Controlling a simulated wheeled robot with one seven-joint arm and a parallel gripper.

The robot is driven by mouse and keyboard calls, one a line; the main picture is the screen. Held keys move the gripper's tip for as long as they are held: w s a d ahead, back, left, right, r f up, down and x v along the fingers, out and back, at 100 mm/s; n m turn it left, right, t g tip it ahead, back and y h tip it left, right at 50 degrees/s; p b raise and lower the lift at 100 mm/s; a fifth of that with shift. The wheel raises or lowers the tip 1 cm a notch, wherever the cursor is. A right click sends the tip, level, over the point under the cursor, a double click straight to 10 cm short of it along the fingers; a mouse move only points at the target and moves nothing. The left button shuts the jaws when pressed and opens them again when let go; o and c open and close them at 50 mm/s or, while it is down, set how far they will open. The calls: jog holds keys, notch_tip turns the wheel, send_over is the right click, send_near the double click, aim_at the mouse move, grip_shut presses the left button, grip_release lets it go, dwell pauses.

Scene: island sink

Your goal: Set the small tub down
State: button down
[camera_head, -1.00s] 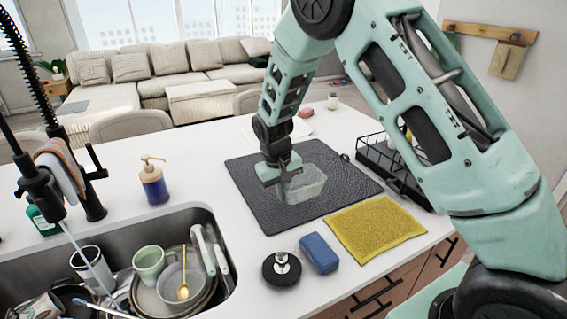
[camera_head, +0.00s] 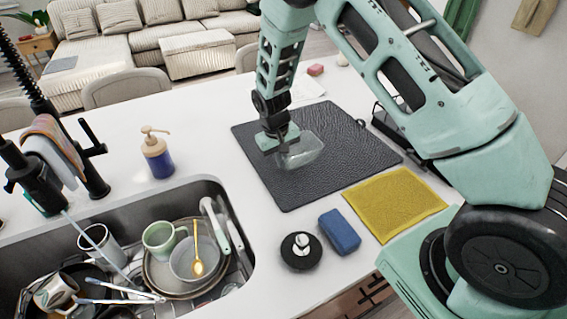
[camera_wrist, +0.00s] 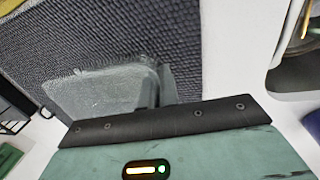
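The small tub (camera_head: 301,153) is a clear, see-through container over the dark textured mat (camera_head: 290,192). My gripper (camera_head: 279,146) is at the tub's left end in the head view, pointing down. In the wrist view the tub (camera_wrist: 105,92) lies just beyond the gripper's dark edge, with its near end at the gripper (camera_wrist: 160,108). The fingertips are mostly hidden, so I cannot tell whether they grip the wall. I cannot tell whether the tub's base touches the mat.
A soap bottle (camera_head: 157,155) stands left. The sink (camera_head: 232,190) holds several dishes. A black rack (camera_head: 392,125) is at the right.

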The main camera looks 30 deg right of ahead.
aim_at(283, 178)
notch_tip(283, 178, down, 4)
jog(key=shift+r+p, duration=0.1)
jog(key=shift+p, duration=0.65)
jog(key=shift+f, duration=0.2)
jog(key=shift+f, duration=0.2)
jog(key=c, duration=1.7)
grip_release()
jog(key=shift+r, duration=0.1)
